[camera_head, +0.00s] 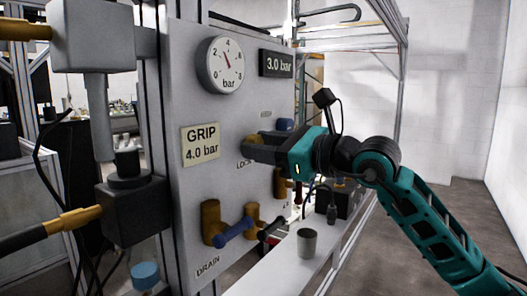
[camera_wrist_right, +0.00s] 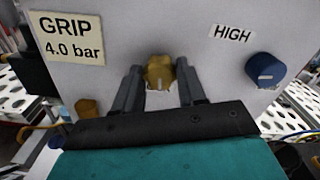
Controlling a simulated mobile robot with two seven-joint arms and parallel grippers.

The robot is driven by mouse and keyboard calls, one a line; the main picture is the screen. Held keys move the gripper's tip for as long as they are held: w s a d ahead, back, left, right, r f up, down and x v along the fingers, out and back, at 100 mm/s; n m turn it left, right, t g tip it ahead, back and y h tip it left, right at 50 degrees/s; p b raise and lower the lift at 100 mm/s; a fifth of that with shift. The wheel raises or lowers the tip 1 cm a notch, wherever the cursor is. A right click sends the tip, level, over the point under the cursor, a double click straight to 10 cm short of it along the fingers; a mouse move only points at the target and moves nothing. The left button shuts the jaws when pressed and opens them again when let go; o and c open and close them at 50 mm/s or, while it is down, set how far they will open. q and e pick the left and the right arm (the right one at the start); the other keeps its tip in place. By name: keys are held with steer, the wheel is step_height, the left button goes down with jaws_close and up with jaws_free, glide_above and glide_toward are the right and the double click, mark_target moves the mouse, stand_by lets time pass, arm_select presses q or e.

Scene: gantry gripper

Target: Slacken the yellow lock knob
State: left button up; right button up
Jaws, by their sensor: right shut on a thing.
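The yellow lock knob (camera_wrist_right: 159,72) sits on the grey panel (camera_wrist_right: 205,50), between the fingers of my right gripper (camera_wrist_right: 158,84). In the head view, the knob (camera_head: 251,139) is mostly hidden behind the fingers, above a partly covered label starting "LOC". My right gripper (camera_head: 254,150) reaches in from the right and is shut on the knob. A pale mark shows on the knob's lower front in the wrist view. My left gripper is in neither view.
A blue knob (camera_wrist_right: 265,70) sits right of the lock knob, near a "HIGH" label. The panel carries a round gauge (camera_head: 220,65), a 3.0 bar display (camera_head: 276,64) and a blue-handled drain valve (camera_head: 234,230) below. A grey cup (camera_head: 307,243) stands on the ledge.

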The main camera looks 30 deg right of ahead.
arm_select(q)
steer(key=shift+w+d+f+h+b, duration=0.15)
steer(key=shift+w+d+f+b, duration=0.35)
steer(key=shift+b, duration=0.6)
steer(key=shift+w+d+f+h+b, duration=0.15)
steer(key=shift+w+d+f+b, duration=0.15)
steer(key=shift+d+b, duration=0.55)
arm_select(e)
steer(key=shift+r+n, duration=0.1)
steer(key=shift+n, duration=17.1)
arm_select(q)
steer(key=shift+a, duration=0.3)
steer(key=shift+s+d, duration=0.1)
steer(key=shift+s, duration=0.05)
